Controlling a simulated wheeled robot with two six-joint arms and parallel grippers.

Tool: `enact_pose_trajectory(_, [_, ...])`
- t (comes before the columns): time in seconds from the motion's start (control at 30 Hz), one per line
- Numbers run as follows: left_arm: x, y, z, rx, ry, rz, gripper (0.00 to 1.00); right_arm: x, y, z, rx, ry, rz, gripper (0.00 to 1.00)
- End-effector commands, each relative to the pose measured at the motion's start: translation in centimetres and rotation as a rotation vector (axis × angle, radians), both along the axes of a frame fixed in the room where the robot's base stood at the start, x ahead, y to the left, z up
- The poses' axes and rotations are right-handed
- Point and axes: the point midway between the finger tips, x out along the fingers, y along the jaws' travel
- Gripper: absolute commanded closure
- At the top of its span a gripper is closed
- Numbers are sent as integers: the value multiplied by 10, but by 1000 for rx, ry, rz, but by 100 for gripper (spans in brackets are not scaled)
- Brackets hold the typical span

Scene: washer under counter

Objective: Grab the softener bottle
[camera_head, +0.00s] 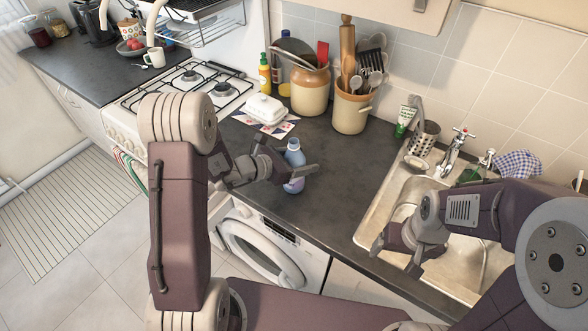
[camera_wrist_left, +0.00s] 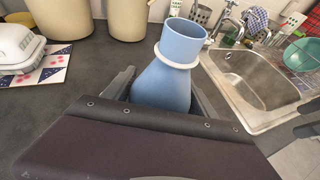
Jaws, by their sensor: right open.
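The softener bottle (camera_head: 294,158) has a blue top and a lilac lower part. It stands upright on the dark counter near its front edge, above the washer. My left gripper (camera_head: 289,172) is at the bottle, with a finger on each side of it. In the left wrist view, the bottle (camera_wrist_left: 166,78) fills the space between the fingers, and its lower part is hidden by the gripper body. I cannot tell whether the fingers press on it. My right gripper (camera_head: 398,252) is open and empty in front of the sink.
A white butter dish (camera_head: 265,108) sits on a patterned mat behind the bottle. Two utensil crocks (camera_head: 310,92) stand further back. The sink (camera_head: 385,205) is to the right, the stove (camera_head: 190,88) to the left. The washer (camera_head: 275,250) is below the counter. Counter right of the bottle is clear.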

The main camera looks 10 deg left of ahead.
Motion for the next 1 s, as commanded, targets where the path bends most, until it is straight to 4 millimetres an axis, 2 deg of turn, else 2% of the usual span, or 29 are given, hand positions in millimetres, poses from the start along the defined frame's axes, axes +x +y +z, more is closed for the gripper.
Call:
enact_pose_trajectory(0.03, [0,0,0,0,0,0,51,0,0,0,0,0,0,19])
enact_pose_trajectory(0.2, [0,0,0,0,0,0,98,0,0,0,0,0,0,19])
enact_pose_trajectory(0.23, [0,0,0,0,0,0,100,0,0,0,0,0,0,19])
enact_pose_trajectory(0.57, [0,0,6,-1,-3,1,100,0,0,0,0,0,0,19])
enact_pose_trajectory(0.67, [1,0,16,-1,-5,0,100,0,0,0,0,0,0,19])
enact_pose_trajectory(0.83, [1,0,46,0,-9,0,100,0,0,0,0,0,0,19])
enact_pose_trajectory(1.0, [-31,-23,64,0,-7,-4,100,0,0,-8,0,0,0,19])
